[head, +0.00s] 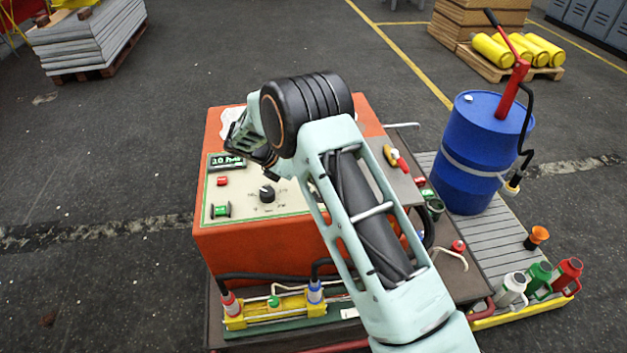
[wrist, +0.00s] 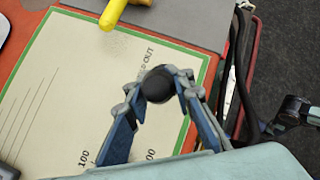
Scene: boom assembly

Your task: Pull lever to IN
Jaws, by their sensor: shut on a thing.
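The lever shows in the wrist view as a round black knob (wrist: 158,85); its shaft is hidden beneath it. My gripper (wrist: 157,92) is shut on this knob, one finger at each side. The word OUT is printed on the cream panel (wrist: 60,90) just above the knob in that view. No IN label can be read. In the head view the cream panel (head: 238,198) sits on an orange box (head: 265,252), and my arm covers the lever. My gripper is mostly hidden there too.
A black dial (head: 267,193) and a small display (head: 227,162) are on the panel. A yellow-handled item (head: 391,155) lies right of my forearm. A blue drum (head: 478,165) with a red pump stands further right. Bottles (head: 540,280) stand front right. The floor at left is clear.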

